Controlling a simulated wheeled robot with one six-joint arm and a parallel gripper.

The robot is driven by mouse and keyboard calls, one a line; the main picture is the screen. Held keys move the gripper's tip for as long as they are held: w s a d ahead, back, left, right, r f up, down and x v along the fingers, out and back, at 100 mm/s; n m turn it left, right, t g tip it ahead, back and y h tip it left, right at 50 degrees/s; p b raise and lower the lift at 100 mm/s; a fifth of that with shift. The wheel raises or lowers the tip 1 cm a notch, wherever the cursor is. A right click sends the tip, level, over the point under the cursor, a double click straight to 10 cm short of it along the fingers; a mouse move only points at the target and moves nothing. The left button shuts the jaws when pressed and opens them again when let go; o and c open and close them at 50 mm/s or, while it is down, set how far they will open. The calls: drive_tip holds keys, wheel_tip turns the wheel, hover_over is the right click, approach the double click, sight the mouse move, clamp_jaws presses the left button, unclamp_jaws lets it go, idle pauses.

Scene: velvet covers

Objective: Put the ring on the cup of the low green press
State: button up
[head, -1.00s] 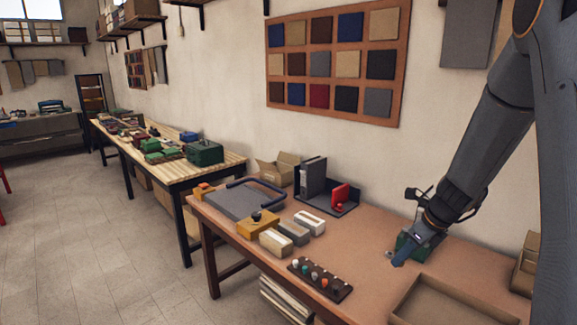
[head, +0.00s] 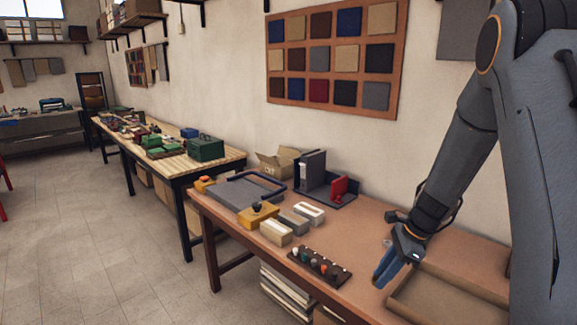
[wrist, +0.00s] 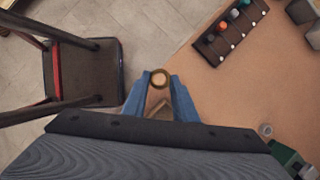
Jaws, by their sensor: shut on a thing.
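A brass-coloured ring (wrist: 152,80) shows between the tips of the two blue fingers of my gripper (wrist: 160,88) in the wrist view. My gripper (head: 385,275) is shut on it and held over the front part of the near table in the head view. The ring cannot be made out in the head view. A green press (wrist: 288,158) shows partly at the lower right of the wrist view, with a small round grey cup (wrist: 265,130) at its end. The gripper is apart from it. In the head view the arm hides most of the press.
A dark rack of coloured pegs (head: 318,266) lies left of the gripper. A shallow cardboard tray (head: 450,300) is at the right. Several blocks and a grey board (head: 245,192) fill the table's left. A dark chair (wrist: 85,75) stands off the table's edge.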

drive_tip(key=s+a+f+n+g+h+b, duration=0.2)
drive_tip(key=a+f+n+b, duration=0.1)
drive_tip(key=f+n, duration=0.5)
drive_tip(key=s+a+f+n+g+h+b, duration=0.2)
drive_tip(key=a+f+n+g+b, duration=0.1)
drive_tip(key=f+n, duration=0.5)
drive_tip(key=shift+s+a+f+n+h, duration=0.3)
drive_tip(key=shift+s+a+n, duration=0.1)
drive_tip(key=shift+n, duration=1.5)
